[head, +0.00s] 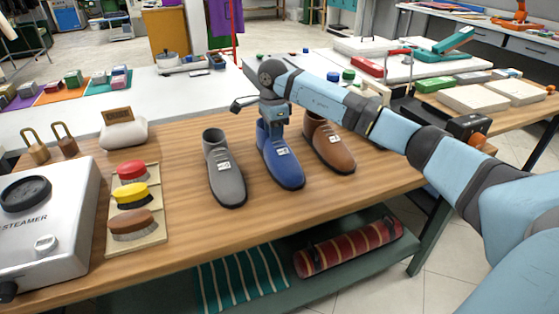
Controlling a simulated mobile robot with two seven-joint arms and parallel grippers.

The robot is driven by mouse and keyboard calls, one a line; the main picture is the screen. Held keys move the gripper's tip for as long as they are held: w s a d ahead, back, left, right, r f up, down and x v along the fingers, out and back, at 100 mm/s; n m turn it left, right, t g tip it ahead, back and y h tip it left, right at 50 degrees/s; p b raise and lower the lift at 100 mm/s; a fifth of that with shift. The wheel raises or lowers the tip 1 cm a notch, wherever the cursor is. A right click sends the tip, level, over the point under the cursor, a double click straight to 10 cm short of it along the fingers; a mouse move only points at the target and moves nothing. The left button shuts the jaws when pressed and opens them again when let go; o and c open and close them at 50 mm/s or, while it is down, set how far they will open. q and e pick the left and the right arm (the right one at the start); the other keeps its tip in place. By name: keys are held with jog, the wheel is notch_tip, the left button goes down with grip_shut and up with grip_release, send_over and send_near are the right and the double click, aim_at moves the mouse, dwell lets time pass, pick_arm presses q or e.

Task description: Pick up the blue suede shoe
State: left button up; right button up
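The blue suede shoe (281,163) stands upright on the wooden table, toe toward me, with a small white tag on it. It is between a grey shoe (222,172) and a brown shoe (331,148), which also carry tags. My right gripper (274,118) points down at the ankle opening of the blue shoe, at its back end. Its fingertips are hard to make out against the shoe, so I cannot tell whether they grip it. My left gripper is not in view.
A steamer (50,222) and a brush tray (150,236) with three brushes stand at the left. Two brass padlock-like items (35,147) and a white block (123,136) stand behind. A striped roll (350,248) lies on the lower shelf. The table's front is clear.

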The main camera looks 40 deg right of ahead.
jog(key=shift+f, duration=0.35)
jog(key=shift+r, duration=0.1)
grip_shut()
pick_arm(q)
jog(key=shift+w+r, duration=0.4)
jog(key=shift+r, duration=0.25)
